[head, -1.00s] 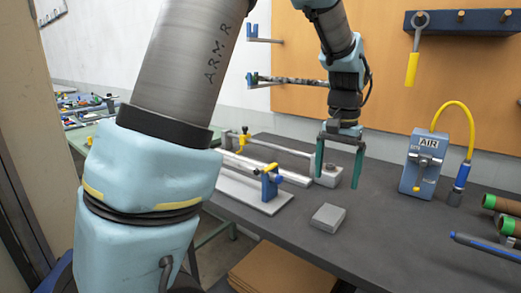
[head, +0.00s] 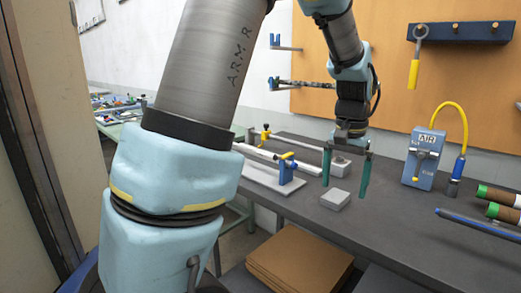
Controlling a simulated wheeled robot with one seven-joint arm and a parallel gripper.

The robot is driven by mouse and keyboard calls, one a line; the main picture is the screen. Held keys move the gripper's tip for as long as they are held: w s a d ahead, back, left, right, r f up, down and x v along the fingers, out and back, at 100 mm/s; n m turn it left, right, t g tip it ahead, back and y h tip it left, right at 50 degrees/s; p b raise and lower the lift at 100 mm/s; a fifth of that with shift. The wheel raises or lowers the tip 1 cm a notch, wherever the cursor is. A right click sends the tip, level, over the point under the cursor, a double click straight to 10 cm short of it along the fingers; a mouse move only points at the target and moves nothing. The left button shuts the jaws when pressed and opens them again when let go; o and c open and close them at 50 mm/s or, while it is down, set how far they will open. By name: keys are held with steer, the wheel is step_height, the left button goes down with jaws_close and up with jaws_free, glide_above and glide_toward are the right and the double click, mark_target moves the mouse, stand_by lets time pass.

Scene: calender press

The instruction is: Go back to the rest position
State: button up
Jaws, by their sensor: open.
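My gripper (head: 345,190) hangs at the end of my arm above the dark workbench (head: 388,232), with its two green fingers pointing down. The fingers stand apart and nothing shows between them. A small grey block (head: 335,200) lies on the bench just below the fingertips. The gripper looks clear of the block, though the exact gap is hard to judge. My large grey and light-blue arm links fill the left and middle of the view and hide part of the bench's left end.
A clamp fixture with blue and yellow parts (head: 287,170) stands left of the gripper. A blue AIR box (head: 424,158) with a yellow hose stands to the right, near green-ended rolls (head: 497,195) and a blue pen-like rod (head: 478,223). Brown sheets (head: 298,262) are stacked below the bench.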

steer(key=s+a+f+n, duration=0.1)
steer(key=a+f+n, duration=0.1)
steer(key=a, duration=0.6)
steer(key=s+a+f+n+t, duration=0.1)
steer(key=s+a+f+n, duration=0.1)
steer(key=a, duration=0.7)
steer(key=s+a+f+n, duration=0.1)
steer(key=a+n, duration=0.1)
steer(key=a, duration=0.7)
steer(key=shift+s+a+f+n, duration=0.25)
steer(key=shift+s+f+n, duration=0.05)
steer(key=shift+s+f, duration=0.1)
